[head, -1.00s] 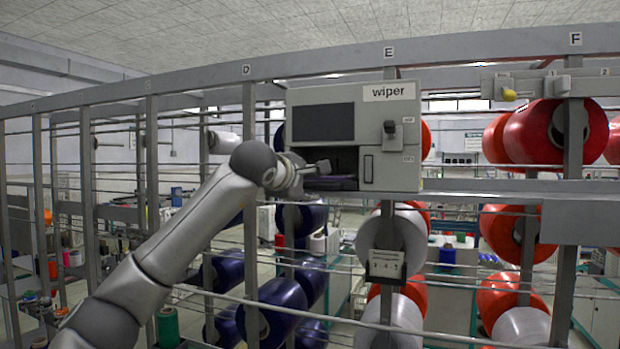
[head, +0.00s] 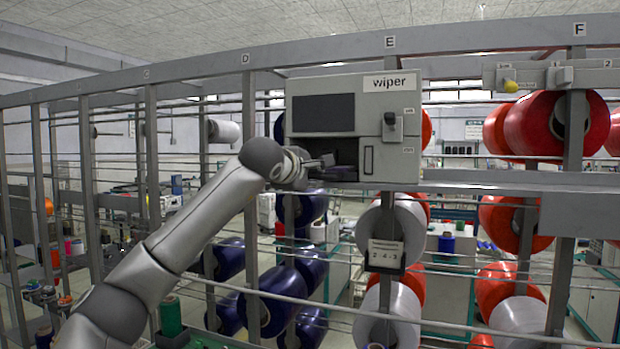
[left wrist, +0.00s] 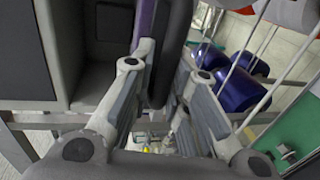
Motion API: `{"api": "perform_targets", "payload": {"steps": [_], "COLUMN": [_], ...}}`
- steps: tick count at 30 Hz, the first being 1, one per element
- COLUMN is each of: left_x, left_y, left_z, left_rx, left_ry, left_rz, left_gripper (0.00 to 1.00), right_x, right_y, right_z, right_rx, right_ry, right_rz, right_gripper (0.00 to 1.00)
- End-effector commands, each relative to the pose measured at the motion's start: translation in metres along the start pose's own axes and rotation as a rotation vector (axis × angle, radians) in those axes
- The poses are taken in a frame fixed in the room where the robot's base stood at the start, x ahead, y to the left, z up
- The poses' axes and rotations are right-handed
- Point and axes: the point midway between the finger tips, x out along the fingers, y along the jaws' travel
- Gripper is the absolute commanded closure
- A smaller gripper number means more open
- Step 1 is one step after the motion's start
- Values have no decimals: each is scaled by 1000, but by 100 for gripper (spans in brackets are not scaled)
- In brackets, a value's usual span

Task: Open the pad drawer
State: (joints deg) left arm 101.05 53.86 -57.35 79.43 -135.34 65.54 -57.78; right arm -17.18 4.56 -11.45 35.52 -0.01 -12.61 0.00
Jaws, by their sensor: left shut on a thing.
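The grey wiper box (head: 305,88) is mounted on the rack in the head view, with a dark panel on its front. Below that panel is an opening holding the pad drawer (head: 342,173), dark with a purplish surface. My left gripper (head: 322,161) is at the left of this opening. In the left wrist view its fingers (left wrist: 168,85) are on either side of a dark upright plate (left wrist: 171,45), which looks like the drawer front, and are shut on it. A purple strip (left wrist: 144,22) shows beside the plate. The fingertip contact is partly hidden. My right gripper is not in view.
A small lever (head: 390,122) and a slotted panel (head: 369,160) are on the wiper's right part. Rack rails and posts (head: 249,130) surround it. Blue spools (head: 272,300) hang below, and red spools (head: 540,125) are at the right.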

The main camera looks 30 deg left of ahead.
Motion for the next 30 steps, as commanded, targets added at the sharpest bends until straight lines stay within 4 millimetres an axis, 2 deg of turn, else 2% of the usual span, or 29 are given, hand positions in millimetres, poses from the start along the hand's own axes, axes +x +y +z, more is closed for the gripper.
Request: {"api": "perform_targets", "payload": {"steps": [5, 8, 12, 15, 18, 28, 29, 30], "left_x": [-5, -21, -53, -72, -83, -85, -85, -85], "left_y": [-8, -14, -22, -24, -25, -25, -25, -25], "left_z": [0, 0, 0, 0, 0, 0, 0, 0], "left_rx": [-5, -6, -7, -6, -6, -6, -7, -6], "left_ry": [0, -1, -2, -1, 0, 2, 2, 2], "left_rz": [-10, -10, -9, -11, -14, -18, -18, -18], "left_gripper": [100, 100, 100, 100, 100, 100, 81, 76], "right_x": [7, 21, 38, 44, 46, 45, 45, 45], "right_y": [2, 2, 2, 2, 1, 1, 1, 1], "right_z": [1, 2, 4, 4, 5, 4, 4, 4], "right_rx": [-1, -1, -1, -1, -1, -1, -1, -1], "right_ry": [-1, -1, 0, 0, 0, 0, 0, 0], "right_rz": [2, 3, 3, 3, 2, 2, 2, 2], "right_gripper": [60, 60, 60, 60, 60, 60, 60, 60]}}
